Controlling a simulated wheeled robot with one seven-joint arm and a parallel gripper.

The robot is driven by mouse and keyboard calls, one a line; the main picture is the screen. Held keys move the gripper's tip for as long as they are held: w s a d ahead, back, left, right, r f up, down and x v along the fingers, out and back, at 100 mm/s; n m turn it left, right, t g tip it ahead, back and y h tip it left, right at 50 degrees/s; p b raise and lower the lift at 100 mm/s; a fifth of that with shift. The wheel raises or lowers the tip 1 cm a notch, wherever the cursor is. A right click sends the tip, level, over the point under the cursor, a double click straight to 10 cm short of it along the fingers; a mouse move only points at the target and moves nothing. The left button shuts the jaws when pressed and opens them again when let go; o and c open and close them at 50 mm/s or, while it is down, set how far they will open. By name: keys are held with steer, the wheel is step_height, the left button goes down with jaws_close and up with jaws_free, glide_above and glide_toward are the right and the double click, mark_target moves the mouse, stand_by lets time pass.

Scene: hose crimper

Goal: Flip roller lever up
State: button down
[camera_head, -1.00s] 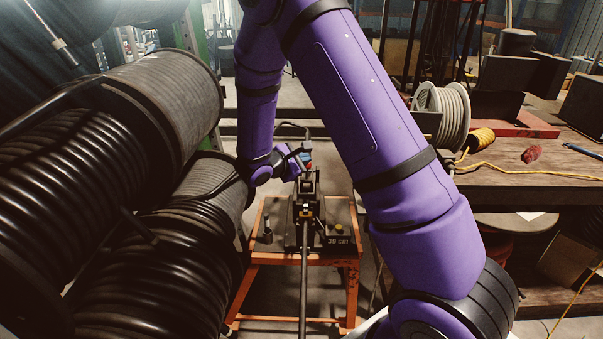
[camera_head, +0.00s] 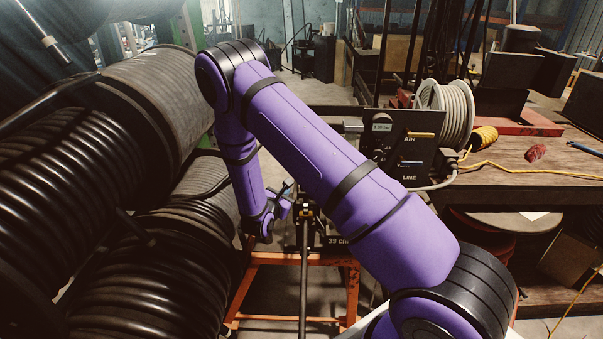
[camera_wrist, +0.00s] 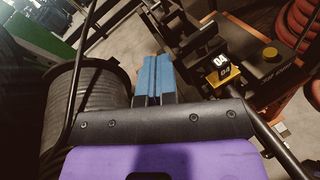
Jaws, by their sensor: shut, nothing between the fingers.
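The hose crimper (camera_head: 314,222) stands on an orange-framed stand, partly hidden behind my purple arm in the head view. In the head view my gripper (camera_head: 287,200) is just left of the crimper. I cannot clearly pick out the roller lever.
Large black hose reels (camera_head: 75,185) crowd the left. A wooden bench (camera_head: 520,172) is at right, with a grey hose spool (camera_head: 444,112) and a black AIR/LINE panel (camera_head: 402,143) near its left end. The orange stand (camera_head: 300,259) surrounds the crimper's base.

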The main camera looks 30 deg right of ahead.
steer(key=d+r+x, duration=0.1)
steer(key=r+x, duration=0.1)
steer(key=x, duration=1.1)
steer(key=shift+s+r, duration=0.25)
steer(key=shift+r, duration=0.2)
steer(key=shift+r, duration=0.1)
